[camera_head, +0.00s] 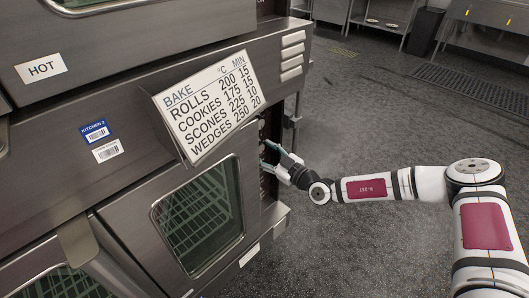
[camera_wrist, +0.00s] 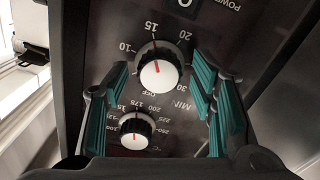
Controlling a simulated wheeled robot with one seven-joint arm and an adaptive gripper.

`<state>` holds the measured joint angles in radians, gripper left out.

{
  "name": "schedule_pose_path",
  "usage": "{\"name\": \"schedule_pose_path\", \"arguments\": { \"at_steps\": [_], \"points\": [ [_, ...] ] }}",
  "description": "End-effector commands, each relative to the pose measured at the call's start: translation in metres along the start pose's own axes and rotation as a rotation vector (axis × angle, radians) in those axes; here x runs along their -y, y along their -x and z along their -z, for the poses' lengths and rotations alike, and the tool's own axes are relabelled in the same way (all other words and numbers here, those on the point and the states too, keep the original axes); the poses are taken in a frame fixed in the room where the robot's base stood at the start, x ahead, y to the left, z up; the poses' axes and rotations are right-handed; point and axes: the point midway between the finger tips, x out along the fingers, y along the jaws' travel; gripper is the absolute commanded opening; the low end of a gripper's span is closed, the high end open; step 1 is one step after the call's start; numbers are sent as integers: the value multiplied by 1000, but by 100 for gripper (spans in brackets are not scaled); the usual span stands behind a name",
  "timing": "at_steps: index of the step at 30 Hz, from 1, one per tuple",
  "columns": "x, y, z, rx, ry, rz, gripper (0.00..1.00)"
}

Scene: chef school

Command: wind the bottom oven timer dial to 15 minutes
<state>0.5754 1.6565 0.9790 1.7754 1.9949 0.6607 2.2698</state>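In the wrist view, the timer dial (camera_wrist: 160,70) is a white-capped black knob. It is ringed by 10, 15, 20, 30, OFF and MIN marks. Its red line points up, at or close to 15. My gripper (camera_wrist: 159,66) has teal-padded fingers spread on either side of this dial; they look apart from it. In the head view, my gripper (camera_head: 268,156) is open at the oven's right-hand control strip. The strip is seen nearly edge-on there, so its dials cannot be read.
A smaller temperature dial (camera_wrist: 136,133) sits close by, between the fingers' lower parts. A bake placard (camera_head: 207,103) sticks out from the oven front near my gripper. The glass oven door (camera_head: 197,216) is shut. The floor (camera_head: 350,110) to the right is mostly clear.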

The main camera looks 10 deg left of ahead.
Motion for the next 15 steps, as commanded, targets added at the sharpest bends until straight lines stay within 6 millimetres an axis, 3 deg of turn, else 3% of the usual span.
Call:
{"name": "schedule_pose_path", "arguments": {
  "at_steps": [10, 15],
  "points": [
    [-1, 3, 1, -2, 1, -1, 55],
    [-2, 24, 1, -2, 2, -2, 55]
  ]
}}
